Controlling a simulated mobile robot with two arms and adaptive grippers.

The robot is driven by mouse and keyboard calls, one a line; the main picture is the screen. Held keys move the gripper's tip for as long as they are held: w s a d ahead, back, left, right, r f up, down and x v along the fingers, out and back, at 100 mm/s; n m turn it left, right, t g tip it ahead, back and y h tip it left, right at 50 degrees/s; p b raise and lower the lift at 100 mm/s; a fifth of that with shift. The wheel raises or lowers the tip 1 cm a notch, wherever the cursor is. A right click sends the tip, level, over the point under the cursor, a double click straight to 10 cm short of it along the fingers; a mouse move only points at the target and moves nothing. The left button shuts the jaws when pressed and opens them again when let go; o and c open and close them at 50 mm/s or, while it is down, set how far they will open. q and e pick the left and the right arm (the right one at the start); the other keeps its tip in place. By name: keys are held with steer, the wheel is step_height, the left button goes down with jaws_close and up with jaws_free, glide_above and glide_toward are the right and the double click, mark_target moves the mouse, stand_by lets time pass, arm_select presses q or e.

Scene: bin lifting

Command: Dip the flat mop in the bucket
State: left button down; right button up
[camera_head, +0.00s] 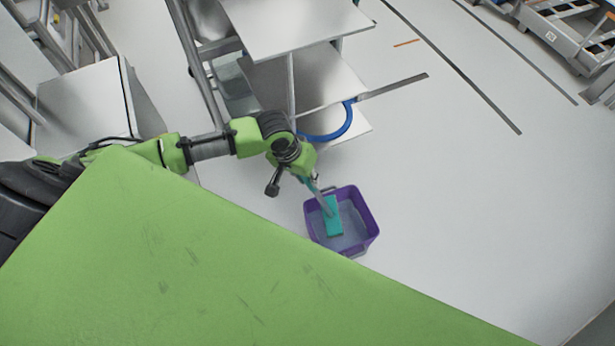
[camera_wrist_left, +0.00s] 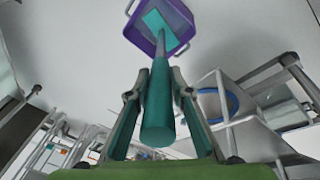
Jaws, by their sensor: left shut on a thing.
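The purple bucket (camera_head: 369,235) stands on the floor, upright, and also shows at the top of the left wrist view (camera_wrist_left: 183,47). The flat mop has a teal rectangular head (camera_head: 334,221) that lies inside the bucket's outline; I cannot tell whether it touches the bottom. My left gripper (camera_head: 310,181) is above the bucket's upper left side, shut on the mop's handle. In the left wrist view, the thick teal handle (camera_wrist_left: 158,108) runs between the fingers of the left gripper (camera_wrist_left: 157,82) down toward the mop head (camera_wrist_left: 160,26). My right gripper is not in view.
A grey shelved cart (camera_head: 310,78) with a blue ring (camera_head: 345,125) stands just behind the bucket. A grey cabinet (camera_head: 85,105) is at the left. Racks (camera_head: 565,35) stand far right. The floor right of the bucket is clear.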

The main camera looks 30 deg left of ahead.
arm_select(q)
steer(key=shift+s+a+r+p, duration=0.1)
steer(key=shift+s+r+p, duration=0.1)
steer(key=shift+s+p, duration=0.35)
steer(key=s+a+p, duration=0.2)
steer(key=s+p, duration=0.9)
steer(key=s, duration=0.7)
steer(key=shift+s+a+f+p, duration=0.15)
steer(key=shift+s+a+p, duration=0.1)
steer(key=shift+s+p, duration=0.15)
steer(key=shift+w, duration=0.1)
